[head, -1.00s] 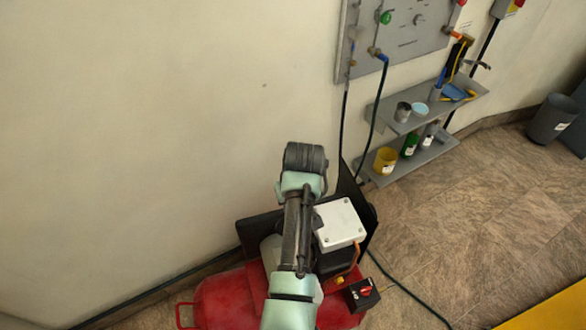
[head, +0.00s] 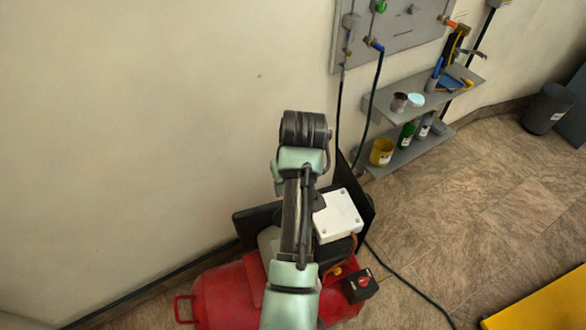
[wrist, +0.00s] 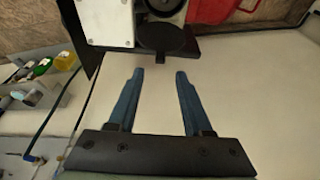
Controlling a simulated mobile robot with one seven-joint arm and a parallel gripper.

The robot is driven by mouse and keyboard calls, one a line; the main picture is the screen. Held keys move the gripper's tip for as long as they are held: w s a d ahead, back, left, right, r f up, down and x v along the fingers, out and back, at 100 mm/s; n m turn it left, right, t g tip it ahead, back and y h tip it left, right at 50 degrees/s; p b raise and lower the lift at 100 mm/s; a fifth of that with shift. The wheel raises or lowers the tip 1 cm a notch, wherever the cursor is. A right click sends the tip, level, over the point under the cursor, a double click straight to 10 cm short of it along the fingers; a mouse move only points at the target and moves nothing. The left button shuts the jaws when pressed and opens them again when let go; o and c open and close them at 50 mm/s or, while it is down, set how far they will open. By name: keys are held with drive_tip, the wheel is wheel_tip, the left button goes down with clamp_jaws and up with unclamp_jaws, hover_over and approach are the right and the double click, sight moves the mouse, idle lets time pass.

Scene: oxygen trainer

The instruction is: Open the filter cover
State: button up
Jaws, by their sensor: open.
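A black round disc with a small tab (wrist: 163,42), which looks like the filter cover, is at the top middle of the wrist view. It sits below a dark round part beside a white box (wrist: 107,22). Whether it is open or shut is hard to tell. My gripper (wrist: 160,75) is open and empty, its two blue fingers pointing at the disc. The tab appears just beyond and between the fingertips, with no visible contact. In the head view my arm covers part of the compressor, and the fingers and the disc are hidden.
The compressor has a red tank (head: 225,292), a white box (head: 338,215) and a black switch box with a red knob (head: 361,286). A plain wall (head: 130,130) rises behind. Shelves with cans and bottles (head: 388,118) hang right, under a grey panel (head: 395,30). Hoses run down nearby.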

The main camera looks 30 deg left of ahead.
drive_tip(key=b+v, duration=0.1)
drive_tip(key=v, duration=0.6)
drive_tip(key=shift+r, duration=0.3)
